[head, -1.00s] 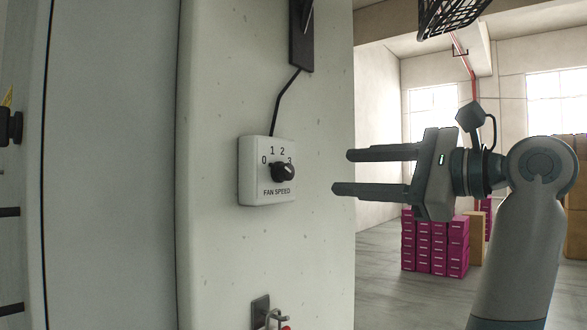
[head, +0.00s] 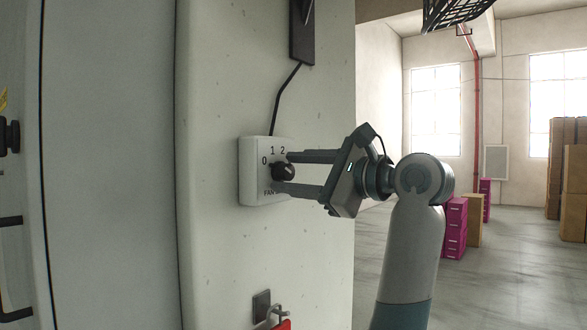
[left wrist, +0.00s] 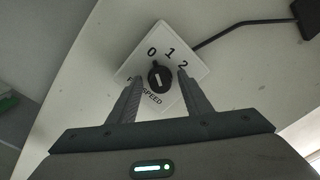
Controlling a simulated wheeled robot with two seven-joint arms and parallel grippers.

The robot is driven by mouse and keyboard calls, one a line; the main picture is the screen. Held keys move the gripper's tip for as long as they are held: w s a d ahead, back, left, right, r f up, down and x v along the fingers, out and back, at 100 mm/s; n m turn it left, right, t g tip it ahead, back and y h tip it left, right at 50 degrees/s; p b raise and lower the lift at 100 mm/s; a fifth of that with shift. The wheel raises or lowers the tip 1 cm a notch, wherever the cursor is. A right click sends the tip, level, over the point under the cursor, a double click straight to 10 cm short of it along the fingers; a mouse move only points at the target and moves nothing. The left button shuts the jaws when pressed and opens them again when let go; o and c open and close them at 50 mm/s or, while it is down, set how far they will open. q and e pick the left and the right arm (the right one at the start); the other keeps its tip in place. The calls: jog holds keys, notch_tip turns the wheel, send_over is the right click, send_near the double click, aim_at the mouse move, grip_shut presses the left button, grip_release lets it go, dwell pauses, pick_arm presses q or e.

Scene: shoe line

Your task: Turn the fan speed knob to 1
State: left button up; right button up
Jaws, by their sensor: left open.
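The fan speed box (head: 250,185) is a white plate on the pale column, with a black knob (head: 283,172) in its middle. In the left wrist view the fingers (left wrist: 160,76) lie on either side of the knob, with gaps visible. My right gripper is not in view.
A dark cable (head: 281,100) runs up from the box to a black fitting (head: 302,35). A red padlock (head: 281,324) hangs from a bracket below. Magenta boxes (head: 455,228) stand far back on the right.

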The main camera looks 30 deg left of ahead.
pick_arm(q)
jog(key=shift+c, duration=0.3)
jog(key=c, duration=0.8)
jog(key=shift+c, duration=0.2)
jog(key=shift+m, duration=0.5)
jog(key=m+b, duration=0.1)
jog(key=m, duration=0.1)
jog(key=shift+m, duration=0.3)
jog(key=shift+r+m+b, duration=0.1)
jog(key=shift+m+b, duration=0.35)
jog(key=shift+m, duration=1.65)
